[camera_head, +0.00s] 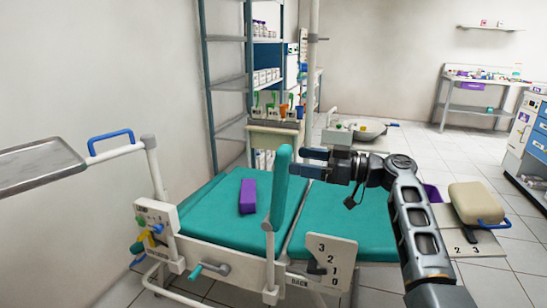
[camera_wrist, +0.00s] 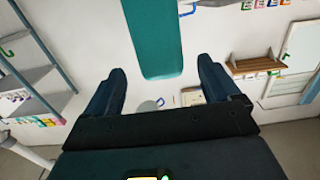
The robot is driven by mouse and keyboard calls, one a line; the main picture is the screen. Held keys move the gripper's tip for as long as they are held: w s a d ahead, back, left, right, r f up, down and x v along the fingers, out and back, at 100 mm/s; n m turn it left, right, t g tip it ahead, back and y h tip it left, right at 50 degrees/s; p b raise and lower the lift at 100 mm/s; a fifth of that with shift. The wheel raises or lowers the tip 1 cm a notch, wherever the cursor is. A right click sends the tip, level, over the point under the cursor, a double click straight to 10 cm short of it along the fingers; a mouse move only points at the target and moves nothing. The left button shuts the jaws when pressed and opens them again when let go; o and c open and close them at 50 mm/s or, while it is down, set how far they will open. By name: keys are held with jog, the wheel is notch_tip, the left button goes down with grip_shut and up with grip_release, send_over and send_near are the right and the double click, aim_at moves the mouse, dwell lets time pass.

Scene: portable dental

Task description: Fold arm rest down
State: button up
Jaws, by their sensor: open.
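The arm rest (camera_head: 281,190) is a narrow teal pad that stands upright at the near side of the teal dental chair (camera_head: 340,222). In the wrist view the arm rest (camera_wrist: 152,38) comes down from the top edge, ahead of the fingers and between their lines. My gripper (camera_head: 299,162) is open just right of the pad's upper part. Its two dark fingers also show in the wrist view (camera_wrist: 160,68), with nothing held. I cannot tell whether a fingertip touches the pad.
A purple block (camera_head: 248,196) lies on the chair. A metal tray (camera_head: 40,166) and a blue-handled bar (camera_head: 112,145) are at the left. A numbered plate (camera_head: 330,254) stands below the near edge. A basin (camera_head: 362,130) and shelves (camera_head: 228,82) are behind.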

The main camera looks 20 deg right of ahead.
aim_at(276, 156)
jog(key=shift+x, duration=3.85)
